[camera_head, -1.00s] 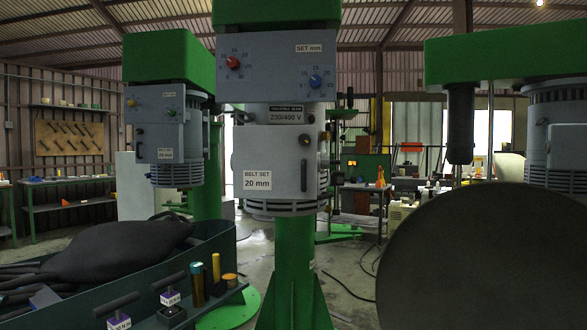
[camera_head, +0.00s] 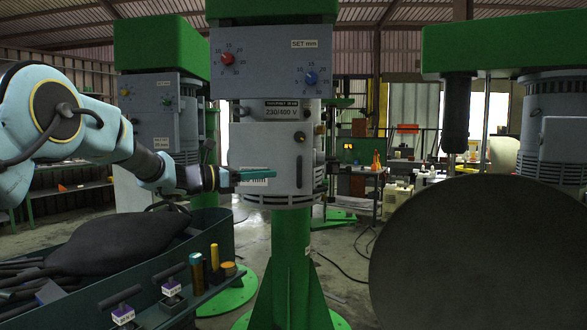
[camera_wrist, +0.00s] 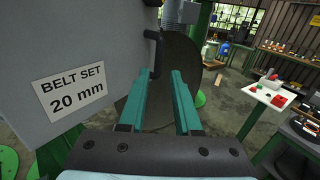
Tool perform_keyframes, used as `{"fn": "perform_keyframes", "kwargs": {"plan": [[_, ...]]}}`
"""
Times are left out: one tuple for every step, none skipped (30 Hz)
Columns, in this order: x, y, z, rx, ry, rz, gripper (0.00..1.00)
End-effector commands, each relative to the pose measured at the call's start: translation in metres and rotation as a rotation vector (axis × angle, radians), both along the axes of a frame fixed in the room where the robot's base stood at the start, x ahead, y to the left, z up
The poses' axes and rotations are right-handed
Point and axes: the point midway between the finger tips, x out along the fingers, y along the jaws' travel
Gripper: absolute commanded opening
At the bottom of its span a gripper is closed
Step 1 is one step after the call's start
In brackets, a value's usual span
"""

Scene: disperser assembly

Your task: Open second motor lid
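The middle motor (camera_head: 265,62) has a grey lid (camera_head: 270,145) on its lower front, which looks closed. A dark upright handle (camera_head: 299,173) is on the lid's right part and shows in the wrist view (camera_wrist: 153,48). The "BELT SET 20 mm" label (camera_wrist: 72,90) is readable in the wrist view and partly hidden by my gripper in the head view. My gripper (camera_head: 272,173) reaches in from the left, in front of the lid. Its teal fingers (camera_wrist: 168,76) are open with nothing between them. Their tips are close to the handle's lower end; I cannot tell whether they touch.
Another motor (camera_head: 160,110) stands behind at left, and one (camera_head: 553,125) at right. A large dark round disc (camera_head: 480,260) fills the lower right. A green tray (camera_head: 110,290) with a black sack (camera_head: 125,245) and small tools is at lower left. Floor shows between tray and disc.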

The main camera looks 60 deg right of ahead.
Motion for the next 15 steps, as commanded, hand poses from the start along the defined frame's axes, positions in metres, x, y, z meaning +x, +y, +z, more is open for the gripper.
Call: {"fn": "perform_keyframes", "kwargs": {"plan": [[-0.005,-0.007,0.003,0.002,0.003,-0.002,0.32],[-0.008,-0.011,0.004,0.002,0.003,-0.001,0.32],[-0.012,-0.018,0.004,0.002,0.003,-0.002,0.32],[-0.014,-0.023,0.004,0.003,0.004,-0.001,0.32],[-0.017,-0.028,0.005,0.003,0.004,0.0,0.32],[-0.021,-0.034,0.004,0.004,0.005,0.0,0.32],[-0.024,-0.039,0.005,0.003,0.005,0.0,0.32],[-0.027,-0.044,0.005,0.003,0.005,0.0,0.32],[-0.03,-0.05,0.005,0.003,0.005,0.002,0.32],[-0.033,-0.054,0.005,0.003,0.005,0.001,0.32],[-0.035,-0.058,0.004,0.003,0.005,0.001,0.32],[-0.038,-0.063,0.004,0.003,0.005,0.002,0.32],[-0.04,-0.067,0.004,0.003,0.005,0.003,0.32],[-0.041,-0.07,0.003,0.003,0.005,0.003,0.32],[-0.043,-0.073,0.003,0.003,0.005,0.003,0.32]]}}
